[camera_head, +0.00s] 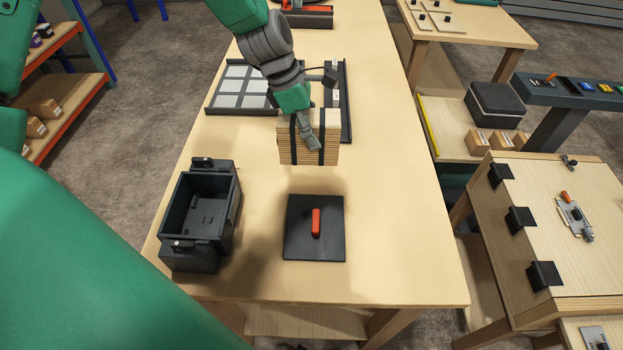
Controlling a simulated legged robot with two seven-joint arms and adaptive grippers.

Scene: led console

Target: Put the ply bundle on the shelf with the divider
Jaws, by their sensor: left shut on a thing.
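The ply bundle (330,146) is a block of stacked pale layers with two dark straps. My left gripper (307,132) reaches down from the top of the view and is shut on the bundle. The bundle appears to be held above the wooden table (385,200), behind the black plate. A shelf with a divider cannot be told for sure. An orange-edged shelf unit (76,110) with small boxes stands at the far left. A low pale shelf with a yellow strip (434,128) is at the right. My right gripper is not in view.
A black bin (200,210) stands at the table's front left. A black plate with a red handle (316,222) lies at front centre. A dark tray with grey squares (232,94) lies behind the bundle. A bench with black brackets (520,220) is at the right. The table's right side is clear.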

